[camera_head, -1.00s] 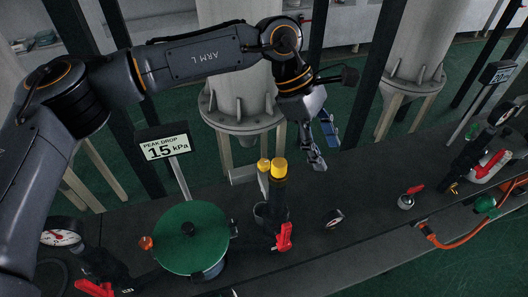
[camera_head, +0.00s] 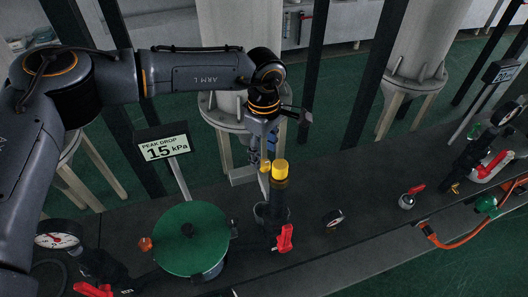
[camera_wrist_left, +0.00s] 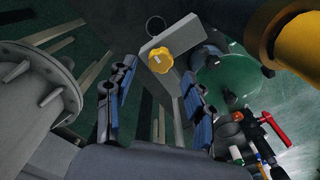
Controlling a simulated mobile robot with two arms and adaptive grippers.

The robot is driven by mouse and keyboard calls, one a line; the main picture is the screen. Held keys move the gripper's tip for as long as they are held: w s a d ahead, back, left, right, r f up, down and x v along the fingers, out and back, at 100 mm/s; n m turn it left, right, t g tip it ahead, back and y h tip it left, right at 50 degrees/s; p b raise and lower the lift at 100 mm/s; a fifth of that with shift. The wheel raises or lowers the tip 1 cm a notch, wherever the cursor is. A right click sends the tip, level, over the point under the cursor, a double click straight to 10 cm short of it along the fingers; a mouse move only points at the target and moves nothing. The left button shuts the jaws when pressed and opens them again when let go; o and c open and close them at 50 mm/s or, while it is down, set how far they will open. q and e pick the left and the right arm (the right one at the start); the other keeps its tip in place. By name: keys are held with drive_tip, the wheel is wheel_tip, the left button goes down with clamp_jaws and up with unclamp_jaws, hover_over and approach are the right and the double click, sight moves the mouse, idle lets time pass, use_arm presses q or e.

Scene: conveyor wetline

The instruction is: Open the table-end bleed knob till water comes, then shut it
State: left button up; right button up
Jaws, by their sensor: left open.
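A small yellow bleed knob (camera_wrist_left: 160,60) with a pale mark on its face sits on a grey bracket (camera_wrist_left: 170,38) at the table's end. In the head view the knob (camera_head: 264,165) shows small, just left of a black cylinder with a yellow cap (camera_head: 280,172). My left gripper (camera_head: 262,158) hangs just behind and above the knob there. In the left wrist view its two blue-padded fingers (camera_wrist_left: 158,70) are open, with the knob between and beyond their tips; I cannot tell whether they touch it. My right gripper is not in view.
A green round lid (camera_head: 190,238) and a red handle (camera_head: 285,238) are on the dark table. A sign (camera_head: 163,147) reads "PEAK DROP 15 kPa". A pressure gauge (camera_head: 58,234) stands at left. Large grey flanged columns (camera_head: 238,100) stand behind the table.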

sight(264, 163)
use_arm(q)
wheel_tip(264, 163, down, 2)
drive_tip(key=shift+d+f+p, duration=0.1)
drive_tip(key=shift+p, duration=0.25)
drive_tip(key=shift+f, duration=0.5)
clamp_jaws()
drive_tip(key=n+b, duration=0.3)
drive_tip(key=b, duration=0.2)
drive_tip(key=n+b, duration=0.4)
drive_tip(key=b, duration=0.1)
drive_tip(key=n+b, duration=0.3)
drive_tip(key=b, duration=0.2)
drive_tip(key=shift+f+n, duration=0.25)
drive_tip(key=shift+n, duration=0.15)
drive_tip(key=shift+r+n+b, duration=0.15)
drive_tip(key=shift+n+b, duration=0.65)
drive_tip(key=shift+n, duration=0.2)
drive_tip(key=shift+r+n+b, duration=0.1)
drive_tip(key=shift+n+b, duration=0.7)
drive_tip(key=shift+n, duration=0.2)
